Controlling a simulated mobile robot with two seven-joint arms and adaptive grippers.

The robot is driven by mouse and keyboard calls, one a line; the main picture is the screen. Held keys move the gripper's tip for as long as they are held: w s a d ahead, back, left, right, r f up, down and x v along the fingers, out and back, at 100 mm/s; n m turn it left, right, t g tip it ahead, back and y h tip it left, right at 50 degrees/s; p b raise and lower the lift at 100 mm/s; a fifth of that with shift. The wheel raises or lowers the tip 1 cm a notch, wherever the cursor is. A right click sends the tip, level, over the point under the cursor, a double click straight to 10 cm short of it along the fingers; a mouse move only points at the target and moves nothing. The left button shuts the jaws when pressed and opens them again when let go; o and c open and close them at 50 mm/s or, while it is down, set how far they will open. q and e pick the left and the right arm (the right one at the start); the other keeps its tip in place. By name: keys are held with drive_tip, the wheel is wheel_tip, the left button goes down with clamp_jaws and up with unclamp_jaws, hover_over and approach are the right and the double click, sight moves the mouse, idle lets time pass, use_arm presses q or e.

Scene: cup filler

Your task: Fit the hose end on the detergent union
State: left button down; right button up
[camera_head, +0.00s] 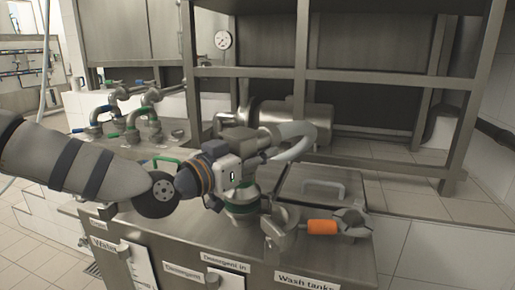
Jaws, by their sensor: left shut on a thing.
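My left gripper (264,158) comes in from the left and is shut on the grey hose (298,141) near its end. The hose arcs up and back to the right from there. The hose end itself is mostly hidden by my gripper and wrist. A metal union with a green ring (240,196) stands on the steel cabinet (180,228), just below my gripper, behind the "Detergent in" label (226,262). I cannot tell whether the hose end touches the union. My right gripper is not in view.
A metal fitting with an orange handle (322,227) lies right of the union, above the "Wash tanks" label (307,280). A steel lid with a handle (323,186) is behind it. Valves and pipes with green parts (133,122) stand at the back left. A steel frame (306,77) rises behind.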

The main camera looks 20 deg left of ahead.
use_arm(q)
drive_tip(key=shift+f, duration=0.55)
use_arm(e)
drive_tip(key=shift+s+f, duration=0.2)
use_arm(q)
drive_tip(key=c, duration=1)
unclamp_jaws()
drive_tip(key=shift+f, duration=0.25)
approach(231, 143)
drive_tip(key=w+d+f, duration=0.2)
drive_tip(key=w+f, duration=0.3)
wheel_tip(231, 143, up, 5)
drive_tip(key=shift+s+d+r+p, duration=0.1)
drive_tip(key=shift+s+r+p, duration=0.15)
drive_tip(key=shift+p, duration=1)
drive_tip(key=shift+w+f, duration=0.1)
drive_tip(key=shift+f, duration=0.15)
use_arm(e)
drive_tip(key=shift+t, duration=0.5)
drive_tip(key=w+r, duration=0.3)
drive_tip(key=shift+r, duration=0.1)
